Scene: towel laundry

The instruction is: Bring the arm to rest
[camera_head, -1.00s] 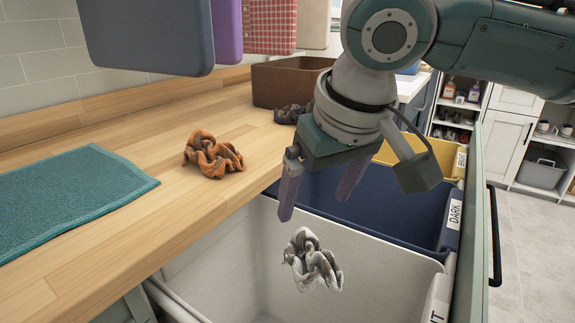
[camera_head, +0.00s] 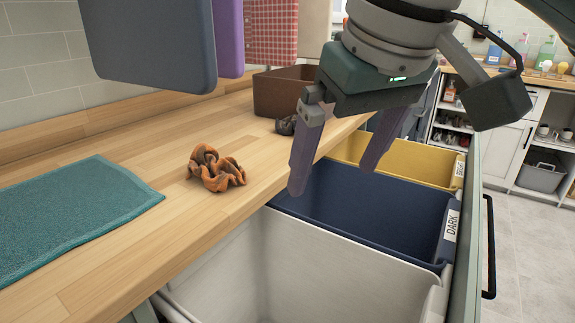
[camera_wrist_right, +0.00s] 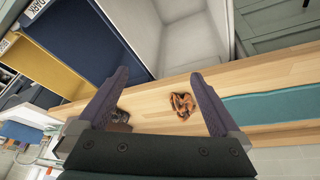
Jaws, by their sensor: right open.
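My right gripper (camera_head: 335,172) is open and empty. In the head view it hangs above the dark blue bin and the counter's front edge, with its two purple fingers apart. It also shows in the right wrist view (camera_wrist_right: 165,100), with nothing between its fingers. My left gripper is not in view. A crumpled orange cloth (camera_head: 215,168) lies on the wooden counter (camera_head: 110,240); it also shows in the wrist view (camera_wrist_right: 182,104). A dark crumpled cloth (camera_head: 286,125) lies further back, partly hidden by the gripper in the head view. The white and grey cloth is out of sight.
A drawer holds a white bin (camera_head: 300,265), a dark blue bin labelled DARK (camera_head: 370,215) and a yellow bin (camera_head: 400,160). A folded teal towel (camera_head: 70,215) lies on the counter at left. A brown box (camera_head: 280,92) stands behind. Towels hang above.

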